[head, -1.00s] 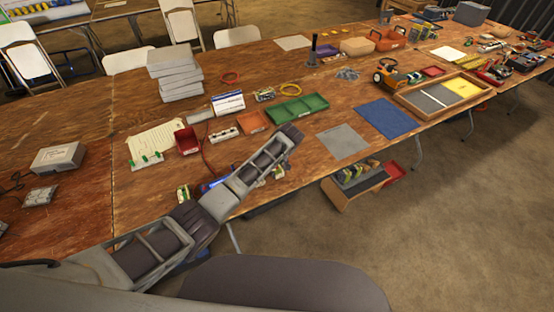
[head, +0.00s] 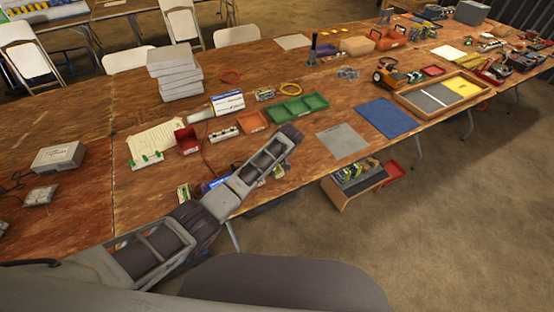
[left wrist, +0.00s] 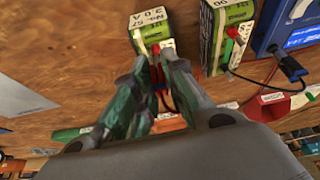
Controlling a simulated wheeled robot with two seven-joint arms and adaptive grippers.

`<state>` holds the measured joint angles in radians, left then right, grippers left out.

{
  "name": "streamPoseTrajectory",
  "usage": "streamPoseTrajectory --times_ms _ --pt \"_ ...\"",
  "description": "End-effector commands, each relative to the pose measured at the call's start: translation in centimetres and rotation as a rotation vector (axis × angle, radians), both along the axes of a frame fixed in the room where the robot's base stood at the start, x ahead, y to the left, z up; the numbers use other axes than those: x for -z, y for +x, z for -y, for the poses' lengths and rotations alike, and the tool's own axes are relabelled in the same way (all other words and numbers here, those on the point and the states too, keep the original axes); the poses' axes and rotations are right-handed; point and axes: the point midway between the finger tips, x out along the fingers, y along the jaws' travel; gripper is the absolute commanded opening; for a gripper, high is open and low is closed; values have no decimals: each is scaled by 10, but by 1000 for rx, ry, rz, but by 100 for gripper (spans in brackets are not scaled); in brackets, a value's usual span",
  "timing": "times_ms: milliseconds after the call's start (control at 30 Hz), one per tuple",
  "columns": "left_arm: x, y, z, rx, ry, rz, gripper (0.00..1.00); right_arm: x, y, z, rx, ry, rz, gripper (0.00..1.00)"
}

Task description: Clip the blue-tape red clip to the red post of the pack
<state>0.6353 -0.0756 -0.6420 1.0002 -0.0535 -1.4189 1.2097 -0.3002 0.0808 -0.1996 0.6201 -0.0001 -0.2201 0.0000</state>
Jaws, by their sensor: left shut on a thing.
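My left gripper (left wrist: 162,72) is shut on the red clip (left wrist: 154,73), which shows only as a narrow strip between the fingers. A blue patch, likely its tape, shows lower between them, with a dark cable beside it. A red post (left wrist: 156,48) shows on the pack at the fingertips. I cannot tell whether the clip is around the post or only beside it. In the head view the left gripper is hidden behind my arm. My right gripper is not in view.
In the left wrist view a second green pack (left wrist: 233,15) stands close to the right, with a blue charger (left wrist: 292,28) beyond it and dark leads between.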

Motion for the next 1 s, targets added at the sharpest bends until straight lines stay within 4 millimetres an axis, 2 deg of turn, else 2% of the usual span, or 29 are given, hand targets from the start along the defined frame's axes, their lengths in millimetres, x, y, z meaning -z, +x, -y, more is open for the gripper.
streamPoseTrajectory --times_ms 967,1000 --pt "1 0 0 0 0 0 0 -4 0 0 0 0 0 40" --pt "1 0 0 0 0 0 17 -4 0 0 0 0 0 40"
